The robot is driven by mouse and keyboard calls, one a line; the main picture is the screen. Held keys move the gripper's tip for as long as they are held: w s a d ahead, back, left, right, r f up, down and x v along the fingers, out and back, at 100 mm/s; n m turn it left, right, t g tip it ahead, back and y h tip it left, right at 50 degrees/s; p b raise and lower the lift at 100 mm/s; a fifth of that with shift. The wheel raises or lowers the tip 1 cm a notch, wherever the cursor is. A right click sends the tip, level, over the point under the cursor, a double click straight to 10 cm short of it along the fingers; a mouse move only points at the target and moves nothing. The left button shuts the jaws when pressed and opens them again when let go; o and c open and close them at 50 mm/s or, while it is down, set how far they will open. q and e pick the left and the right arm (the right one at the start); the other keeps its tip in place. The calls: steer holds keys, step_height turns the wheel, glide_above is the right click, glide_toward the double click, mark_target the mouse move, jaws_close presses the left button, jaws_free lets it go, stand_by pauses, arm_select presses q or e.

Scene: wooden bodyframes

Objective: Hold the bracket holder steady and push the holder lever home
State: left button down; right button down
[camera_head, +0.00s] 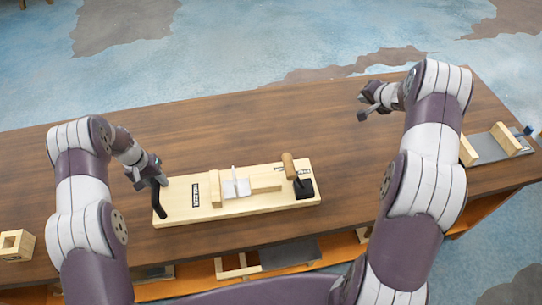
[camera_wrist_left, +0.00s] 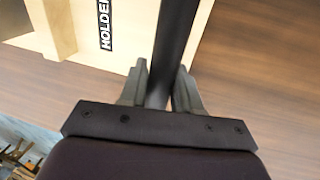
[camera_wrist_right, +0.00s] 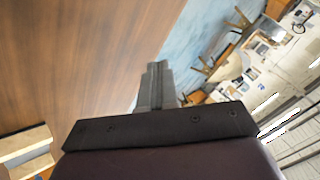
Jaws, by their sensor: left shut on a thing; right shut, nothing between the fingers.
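The bracket holder (camera_head: 238,208) is a pale wooden board with a black and white label, lying on the brown table. A black bar handle (camera_head: 158,198) stands at its left end. My left gripper (camera_head: 158,180) is shut on this black handle; the left wrist view shows the dark bar (camera_wrist_left: 172,50) between the fingers. The holder lever (camera_head: 290,166), with a brown wooden grip, stands upright on a black base at the board's right end. A white bracket piece (camera_head: 236,187) sits mid-board. My right gripper (camera_head: 372,108) is shut and empty, above the table's far right part, away from the lever.
A grey board with wooden blocks (camera_head: 490,146) lies at the table's right end. A small wooden frame (camera_head: 17,245) is at the left front edge. A shelf (camera_head: 265,262) with parts is below the front edge. The table (camera_head: 230,130) behind the holder is clear.

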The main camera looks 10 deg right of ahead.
steer(key=s+a+n+g+y, duration=0.3)
steer(key=s+a+n+y, duration=0.3)
steer(key=a+y, duration=0.1)
steer(key=n+g+y, duration=0.3)
steer(key=n+g, duration=0.1)
steer(key=g, duration=0.2)
glide_toward(287, 166)
steer(key=a+f, duration=0.2)
steer(key=f, duration=0.1)
steer(key=a+f, duration=0.1)
steer(key=shift+w+f, duration=0.2)
steer(key=shift+w, duration=0.05)
steer(key=shift+a+f, duration=0.2)
steer(key=shift+f, duration=0.05)
steer(key=shift+h, duration=0.5)
steer(key=a, duration=0.4)
steer(key=shift+f, duration=0.4)
arm_select(q)
steer(key=shift+s+d, duration=0.1)
arm_select(e)
steer(key=shift+a+f, duration=0.1)
steer(key=shift+a, duration=0.05)
steer(key=shift+s, duration=0.1)
steer(key=v, duration=1.4)
steer(key=shift+w+r, duration=0.3)
steer(key=shift+r, duration=0.25)
